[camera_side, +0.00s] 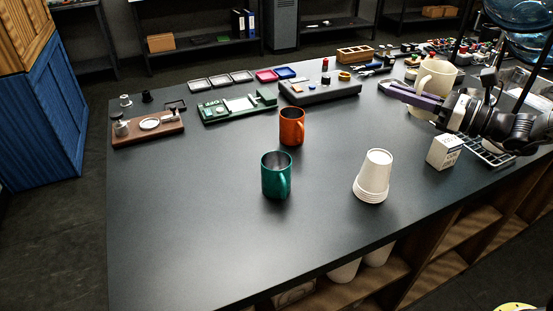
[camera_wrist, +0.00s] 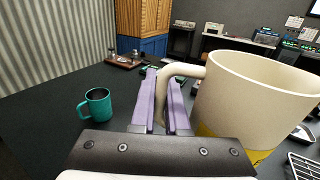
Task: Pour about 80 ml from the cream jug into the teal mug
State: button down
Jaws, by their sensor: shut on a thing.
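The cream jug (camera_side: 438,79) is in my gripper at the right of the side view, held upright beside a wire rack. My gripper (camera_side: 393,90) has purple fingers shut on the jug's handle. In the wrist view the jug (camera_wrist: 255,100) fills the right side, with the handle between the fingers (camera_wrist: 166,100). Its contents are hidden in both views. The teal mug (camera_side: 276,176) stands upright on the dark table, left of and nearer the camera than the jug. It also shows at the left of the wrist view (camera_wrist: 96,105), apart from my gripper.
An orange mug (camera_side: 292,126) stands just behind the teal mug. A stack of white cups (camera_side: 373,176) stands between the teal mug and a white box (camera_side: 444,152). Trays and tool blocks line the back. The table's front left is clear.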

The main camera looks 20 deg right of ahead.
jog(key=s+a+n+g+y, duration=0.3)
jog(key=s+a+n+g, duration=0.15)
jog(key=a, duration=0.65)
jog(key=s+a+n+g+y, duration=0.3)
jog(key=a+g, duration=0.2)
jog(key=a, duration=0.5)
jog(key=s+a+n+g+y, duration=0.3)
jog(key=s+a+n+g, duration=0.1)
jog(key=a, duration=0.7)
jog(key=shift+g+y, duration=0.25)
jog(key=shift+y, duration=0.05)
jog(key=f, duration=1.6)
jog(key=shift+a+f, duration=0.2)
jog(key=shift+f, duration=0.05)
jog(key=shift+w+r+m, duration=0.1)
jog(key=shift+r+m, duration=0.05)
jog(key=shift+m, duration=0.1)
jog(key=w+d+r+m+t+y, duration=0.1)
jog(key=w+d+r+m, duration=0.1)
jog(key=w+r+m, duration=0.5)
notch_tip(320, 180, up, 3)
jog(key=m, duration=0.3)
jog(key=shift+d+t, duration=0.15)
jog(key=shift+t, duration=0.15)
jog(key=shift+w+r+m, duration=0.1)
jog(key=shift+w+m, duration=0.15)
jog(key=shift+m, duration=0.45)
